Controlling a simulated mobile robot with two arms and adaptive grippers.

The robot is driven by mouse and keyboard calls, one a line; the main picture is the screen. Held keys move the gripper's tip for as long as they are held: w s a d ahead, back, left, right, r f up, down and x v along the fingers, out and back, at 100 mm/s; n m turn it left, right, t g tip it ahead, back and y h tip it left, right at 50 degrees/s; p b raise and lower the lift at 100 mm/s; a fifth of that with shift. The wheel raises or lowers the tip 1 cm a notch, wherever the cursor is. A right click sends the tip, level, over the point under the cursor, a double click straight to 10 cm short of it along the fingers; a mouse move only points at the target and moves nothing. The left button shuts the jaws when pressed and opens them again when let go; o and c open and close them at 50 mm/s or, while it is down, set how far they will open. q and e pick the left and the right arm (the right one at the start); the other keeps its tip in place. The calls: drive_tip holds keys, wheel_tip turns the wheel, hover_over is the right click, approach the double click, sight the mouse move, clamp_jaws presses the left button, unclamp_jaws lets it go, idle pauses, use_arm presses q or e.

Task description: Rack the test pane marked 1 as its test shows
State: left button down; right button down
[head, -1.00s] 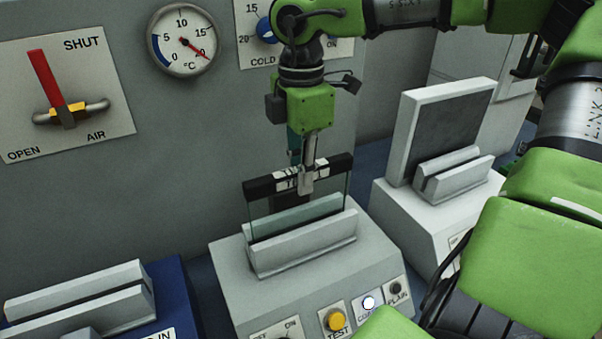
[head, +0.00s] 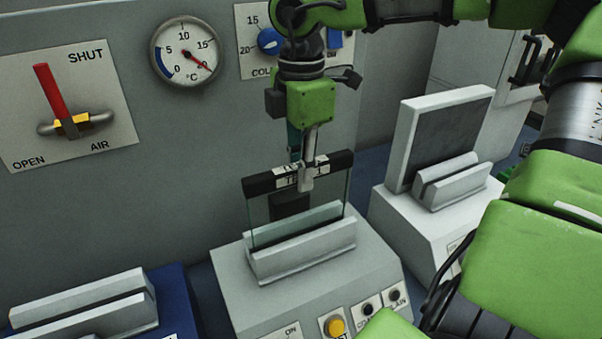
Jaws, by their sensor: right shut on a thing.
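The test pane (head: 328,196) is a clear glass sheet with a black top bar and a white label, partly covered by my gripper. The label starts like "TE"; its number is not readable. My right gripper (head: 306,180) is shut on the middle of the top bar. The pane stands upright over the slotted holder (head: 305,252) on the grey test box (head: 240,300). Its lower edge is hidden behind the front rail, so I cannot tell how deep it sits. A dark patch shows through the glass. Both small lamps (head: 372,309) beside the yellow button (head: 336,327) look dark. My left gripper is not in view.
A blue box (head: 178,300) with an empty slotted rack (head: 85,300) is at lower left. A white box (head: 400,215) at right has a slotted holder and an upright dark panel (head: 450,140). The wall carries a red lever (head: 48,90) and a dial (head: 185,50).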

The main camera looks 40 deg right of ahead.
drive_tip(key=shift+r+p, duration=1.6)
drive_tip(key=shift+r, duration=1.3)
